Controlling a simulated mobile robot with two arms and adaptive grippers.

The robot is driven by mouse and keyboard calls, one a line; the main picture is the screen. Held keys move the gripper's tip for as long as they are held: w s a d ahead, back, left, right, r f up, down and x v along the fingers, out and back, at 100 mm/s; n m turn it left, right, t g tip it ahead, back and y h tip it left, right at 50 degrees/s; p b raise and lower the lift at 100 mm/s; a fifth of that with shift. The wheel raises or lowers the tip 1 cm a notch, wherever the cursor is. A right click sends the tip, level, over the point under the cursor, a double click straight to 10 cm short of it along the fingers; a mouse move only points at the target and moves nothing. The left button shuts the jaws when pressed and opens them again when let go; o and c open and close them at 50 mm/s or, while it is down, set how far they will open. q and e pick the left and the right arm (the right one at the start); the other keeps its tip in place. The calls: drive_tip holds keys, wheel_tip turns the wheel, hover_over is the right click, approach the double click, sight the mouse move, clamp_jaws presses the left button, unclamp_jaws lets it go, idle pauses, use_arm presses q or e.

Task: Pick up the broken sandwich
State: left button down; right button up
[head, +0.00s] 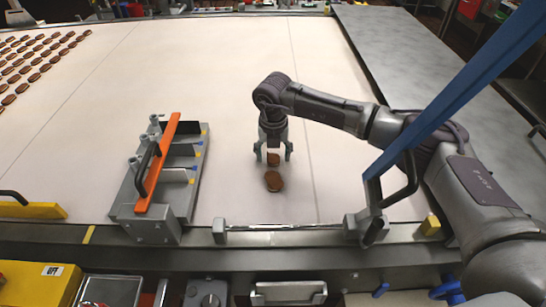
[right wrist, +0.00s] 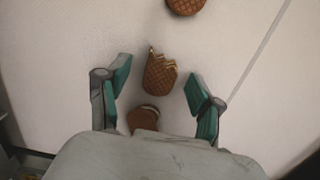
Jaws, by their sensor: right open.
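The broken sandwich (right wrist: 160,76), brown with a waffle pattern and a jagged, pale bitten edge, lies on the pale belt in the right wrist view. My right gripper (head: 273,155) is open and points down over the belt, with one finger on each side of the broken sandwich and no contact visible. In the head view a brown piece (head: 273,160) shows between the fingers. Another brown piece (right wrist: 143,118) lies close to the palm in the right wrist view, partly hidden by it. My left gripper is not in view.
A whole sandwich (right wrist: 186,5) is cut off at the top of the right wrist view. A grey fixture with an orange bar (head: 158,165) stands left of the gripper. Rows of sandwiches (head: 30,65) lie at far left. A blue bar (head: 455,95) crosses the right side. The belt's middle (head: 200,60) is clear.

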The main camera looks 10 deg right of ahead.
drive_tip(key=shift+c, duration=0.3)
drive_tip(key=c, duration=0.8)
drive_tip(key=shift+r, duration=0.1)
